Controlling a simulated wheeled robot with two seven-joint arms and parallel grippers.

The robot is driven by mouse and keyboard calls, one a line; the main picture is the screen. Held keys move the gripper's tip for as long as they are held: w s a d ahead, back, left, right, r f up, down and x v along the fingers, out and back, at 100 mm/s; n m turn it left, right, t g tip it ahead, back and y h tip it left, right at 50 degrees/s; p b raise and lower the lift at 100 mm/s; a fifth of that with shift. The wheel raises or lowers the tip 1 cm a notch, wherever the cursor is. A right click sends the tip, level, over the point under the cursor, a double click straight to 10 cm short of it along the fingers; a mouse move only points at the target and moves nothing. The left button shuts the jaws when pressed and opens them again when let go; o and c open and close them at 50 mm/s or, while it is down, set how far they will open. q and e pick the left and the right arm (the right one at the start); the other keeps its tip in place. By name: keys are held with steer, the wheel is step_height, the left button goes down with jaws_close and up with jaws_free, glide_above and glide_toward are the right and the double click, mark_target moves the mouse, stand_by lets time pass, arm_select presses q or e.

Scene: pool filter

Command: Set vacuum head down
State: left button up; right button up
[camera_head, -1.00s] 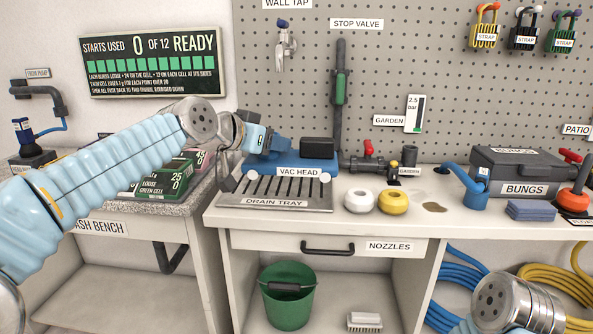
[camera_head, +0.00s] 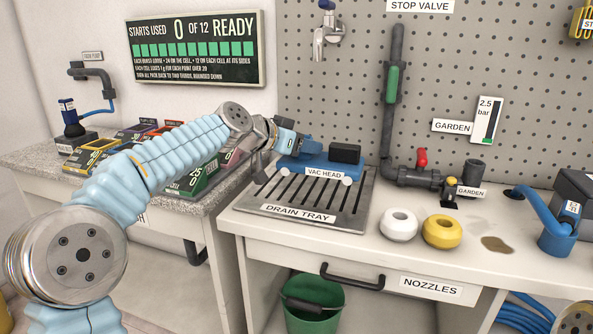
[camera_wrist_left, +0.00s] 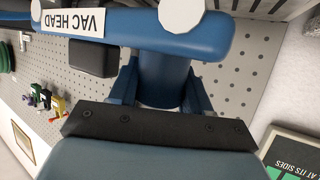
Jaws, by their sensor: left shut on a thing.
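The vacuum head (camera_head: 322,168) is a wide blue piece with a black block on top, a white VAC HEAD label and white round wheels. It is over the back part of the grey slotted drain tray (camera_head: 270,211); whether it touches the tray I cannot tell. My left gripper (camera_head: 303,145) is shut on its blue neck at the left end. In the left wrist view the vacuum head (camera_wrist_left: 215,38) spans the top, upside down, with the neck between the gripper's fingers (camera_wrist_left: 165,85). Of my right arm only a metal link shows at the lower right; its gripper is out of view.
A white ring (camera_head: 398,224) and a yellow ring (camera_head: 442,232) stand right of the tray. Behind them are the garden valve (camera_head: 418,176) and grey pipe. A green bucket (camera_head: 312,304) is below the bench. Coloured boxes (camera_head: 150,132) crowd the left bench.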

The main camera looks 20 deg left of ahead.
arm_select(q)
steer(key=a+f, duration=0.1)
steer(key=w+a+f, duration=0.1)
steer(key=shift+f, duration=0.4)
steer(key=shift+w+a+f+b, duration=0.1)
steer(key=shift+a+f+b, duration=0.15)
steer(key=shift+f, duration=0.7)
steer(key=shift+a+f+b, duration=0.1)
steer(key=shift+f+b, duration=0.1)
steer(key=shift+f, duration=0.7)
steer(key=shift+f, duration=0.2)
steer(key=o, duration=1.2)
steer(key=shift+r, duration=0.1)
steer(key=shift+o, duration=0.2)
